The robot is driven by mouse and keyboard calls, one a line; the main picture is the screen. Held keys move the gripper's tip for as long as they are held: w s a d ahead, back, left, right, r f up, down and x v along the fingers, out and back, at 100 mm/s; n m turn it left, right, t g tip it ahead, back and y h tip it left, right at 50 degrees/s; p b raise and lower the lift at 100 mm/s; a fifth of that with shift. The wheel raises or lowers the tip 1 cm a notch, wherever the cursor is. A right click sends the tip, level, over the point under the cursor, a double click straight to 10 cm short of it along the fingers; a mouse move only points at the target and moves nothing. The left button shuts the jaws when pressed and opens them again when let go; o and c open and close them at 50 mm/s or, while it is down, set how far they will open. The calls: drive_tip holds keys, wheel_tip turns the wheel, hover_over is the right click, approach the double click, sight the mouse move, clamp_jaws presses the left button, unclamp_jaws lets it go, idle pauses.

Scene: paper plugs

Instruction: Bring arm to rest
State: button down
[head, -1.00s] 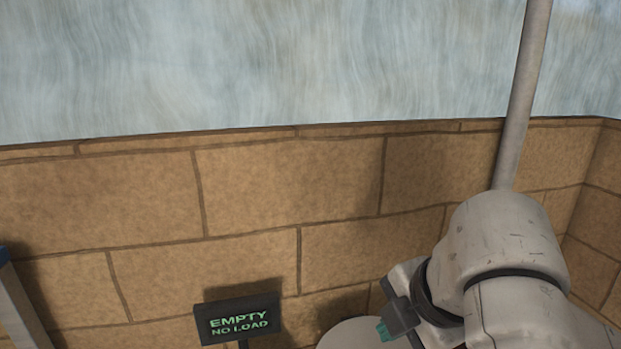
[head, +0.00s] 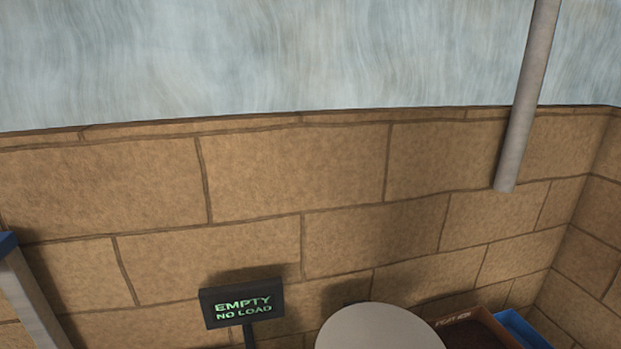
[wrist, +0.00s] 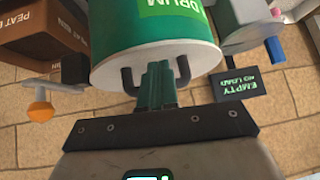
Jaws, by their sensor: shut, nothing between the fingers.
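My gripper (wrist: 157,82) shows in the wrist view with its green fingers together and nothing between them. The fingertips point toward a green and white drum (wrist: 155,60) marked "DRUM". The fingers overlap the drum's lower edge in the picture; I cannot tell whether they touch it. Dark curved pieces stand on both sides of the fingers. In the head view no part of my arm or gripper shows.
A sign (head: 242,304) reads "EMPTY NO LOAD". Right of it are a pale round top (head: 380,330), a brown box (head: 478,332) and a blue box (head: 526,330). A grey pole (head: 524,110) hangs before the block wall (head: 290,180). The wrist view shows a brown peat bin (wrist: 45,45).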

drive_tip(key=s+d+f+m+g+h, duration=0.1)
drive_tip(key=s+d+f, duration=0.4)
drive_tip(key=s, duration=0.5)
drive_tip(key=s+d+f+m+g+h, duration=0.2)
drive_tip(key=s+d+f+m+g, duration=0.1)
drive_tip(key=s+f, duration=0.7)
drive_tip(key=shift+s+d+f+g+h, duration=0.3)
drive_tip(key=shift+s+d+g, duration=0.55)
drive_tip(key=shift+g, duration=0.35)
